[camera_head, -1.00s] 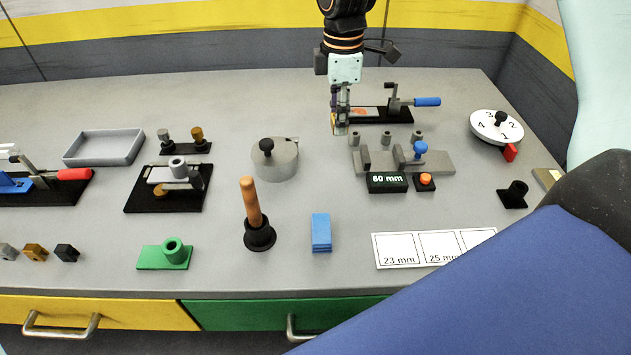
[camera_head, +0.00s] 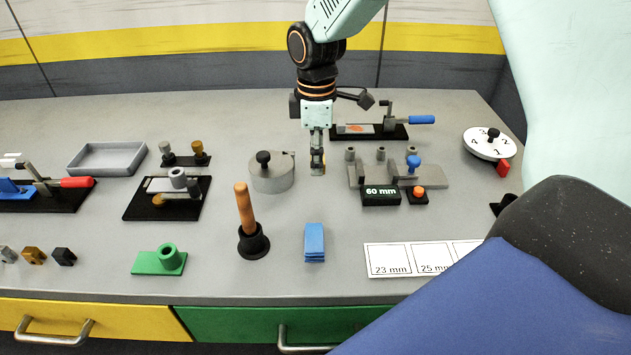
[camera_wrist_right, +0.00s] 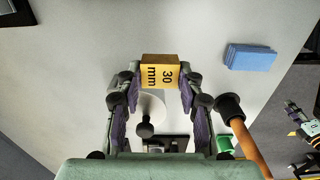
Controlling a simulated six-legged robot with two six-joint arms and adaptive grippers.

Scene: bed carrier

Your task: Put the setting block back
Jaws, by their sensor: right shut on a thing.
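My right gripper (camera_head: 317,170) is shut on a yellow setting block (camera_wrist_right: 160,70) marked "30 mm". The wrist view shows the block between the fingertips, label facing the camera. In the head view the gripper hangs over the bench between the round grey pot (camera_head: 272,177) and the grey gauge with the "60 mm" display (camera_head: 381,191). A white card (camera_head: 402,260) with marked squares lies at the front right; "23 mm" and "25 mm" are readable. My blue-covered part hides its right end. A mint and dark part at the wrist view's right edge seems to be my left gripper (camera_wrist_right: 305,130); its jaws are unclear.
A blue block (camera_head: 314,243) lies between the card and the wooden-handled plunger (camera_head: 248,215). A clamp with a blue handle (camera_head: 421,120) is behind the gauge. A numbered dial (camera_head: 490,144) stands at the right. The bench between the blue block and card is bare.

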